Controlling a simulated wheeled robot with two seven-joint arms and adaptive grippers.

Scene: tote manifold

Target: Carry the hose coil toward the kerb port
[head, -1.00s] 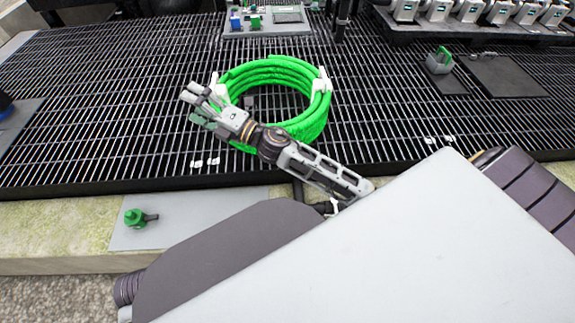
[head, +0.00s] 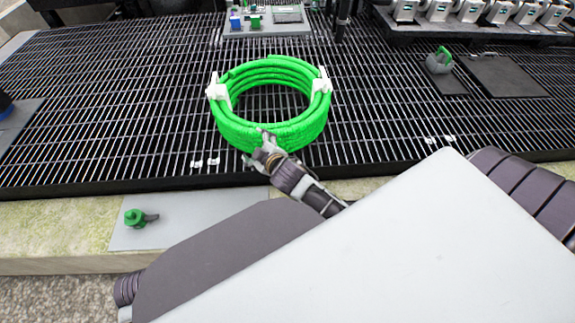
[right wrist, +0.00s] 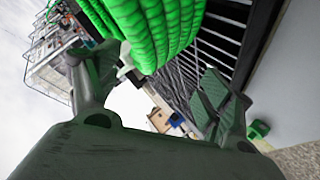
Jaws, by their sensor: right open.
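The green hose coil (head: 270,132) lies on the black grating, with a white clip on its left and right sides. It also shows at the top of the right wrist view (right wrist: 145,25). My right gripper (head: 260,146) is at the coil's near side, low and just in front of it. In the right wrist view its two fingers (right wrist: 155,92) are spread apart with nothing clearly between them. I cannot tell whether a finger touches the hose. A green fitting with a grey stub (head: 136,217) sits on a grey plate (head: 185,225) on the mossy kerb. My left gripper does not show.
A grey panel with blue and green blocks (head: 265,30) stands behind the coil. A grey padlock-shaped item with a green handle (head: 438,64) is at the right, beside dark plates (head: 508,76). A row of white units (head: 470,12) lines the back right.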

